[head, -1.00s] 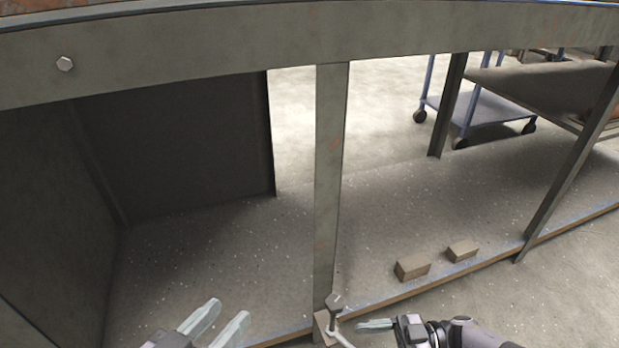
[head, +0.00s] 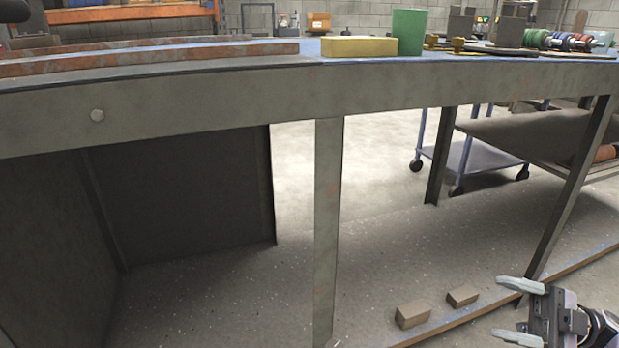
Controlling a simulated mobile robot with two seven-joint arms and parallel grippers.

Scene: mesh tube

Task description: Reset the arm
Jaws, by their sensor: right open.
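My right gripper (head: 517,312) shows at the lower right, in front of the workbench's lower shelf. Its two pale fingers point left and stand apart, with nothing between them. Part of my right arm shows behind it at the picture's edge. My left gripper is out of view.
The metal workbench (head: 220,105) spans the view, with a centre post (head: 328,230) and a slanted right leg (head: 570,190). Two small brown blocks (head: 413,315) (head: 462,296) lie on the lower shelf. A wheeled cart (head: 470,165) is behind.

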